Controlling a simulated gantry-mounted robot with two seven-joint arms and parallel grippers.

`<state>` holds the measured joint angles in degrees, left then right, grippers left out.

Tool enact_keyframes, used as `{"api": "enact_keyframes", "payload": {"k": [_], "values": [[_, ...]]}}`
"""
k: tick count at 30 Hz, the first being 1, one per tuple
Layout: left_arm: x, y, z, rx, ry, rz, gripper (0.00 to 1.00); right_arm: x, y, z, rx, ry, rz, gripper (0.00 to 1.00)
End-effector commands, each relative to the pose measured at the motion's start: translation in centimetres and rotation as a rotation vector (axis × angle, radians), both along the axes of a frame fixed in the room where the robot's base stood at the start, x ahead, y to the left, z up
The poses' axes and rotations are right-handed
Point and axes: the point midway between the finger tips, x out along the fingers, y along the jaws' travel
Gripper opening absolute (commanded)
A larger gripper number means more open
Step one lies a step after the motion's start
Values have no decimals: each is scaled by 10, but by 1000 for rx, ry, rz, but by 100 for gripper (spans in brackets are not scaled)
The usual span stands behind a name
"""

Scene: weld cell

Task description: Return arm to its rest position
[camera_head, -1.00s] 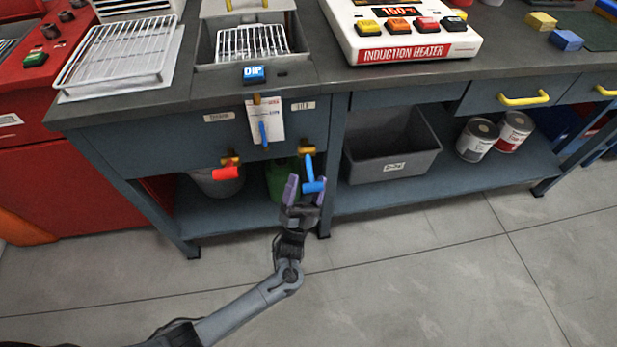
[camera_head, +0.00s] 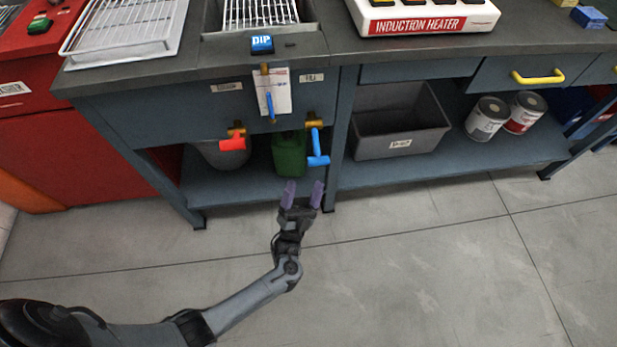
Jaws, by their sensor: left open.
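My left arm comes in from the lower left over the grey floor. My left gripper (camera_head: 303,194) has two purple fingers that stand apart with nothing between them. It is in front of the bench's lower shelf, just below the blue valve handle (camera_head: 317,148) in the picture, and looks clear of it. The blue handle hangs downward from a brass valve under the bench front. My right gripper is not in the view.
A red valve handle (camera_head: 231,144) sits left of the blue one. Behind are a green container (camera_head: 289,155), a grey bin (camera_head: 399,140) and two cans (camera_head: 487,118) on the shelf (camera_head: 450,165). The floor (camera_head: 420,260) in front is clear.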

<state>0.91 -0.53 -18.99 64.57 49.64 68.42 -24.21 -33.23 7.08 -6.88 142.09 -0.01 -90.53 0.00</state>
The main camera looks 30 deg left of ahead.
Motion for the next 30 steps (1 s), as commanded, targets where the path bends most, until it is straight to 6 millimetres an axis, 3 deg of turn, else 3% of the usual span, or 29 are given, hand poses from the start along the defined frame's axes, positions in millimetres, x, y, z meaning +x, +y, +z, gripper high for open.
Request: {"api": "enact_keyframes", "payload": {"k": [5, 10, 20, 25, 30], "values": [[1, 1, 0, -8, 7, 0, 83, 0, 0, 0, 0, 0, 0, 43], [8, 15, -4, -105, 84, -3, 83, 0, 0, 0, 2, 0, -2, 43], [29, 50, -40, -575, 530, -70, 83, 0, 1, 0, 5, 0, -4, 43], [17, 43, -61, -790, 827, -122, 83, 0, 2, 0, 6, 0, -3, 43], [-20, 26, -71, -936, 1144, -147, 83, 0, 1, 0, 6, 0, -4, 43]]}}
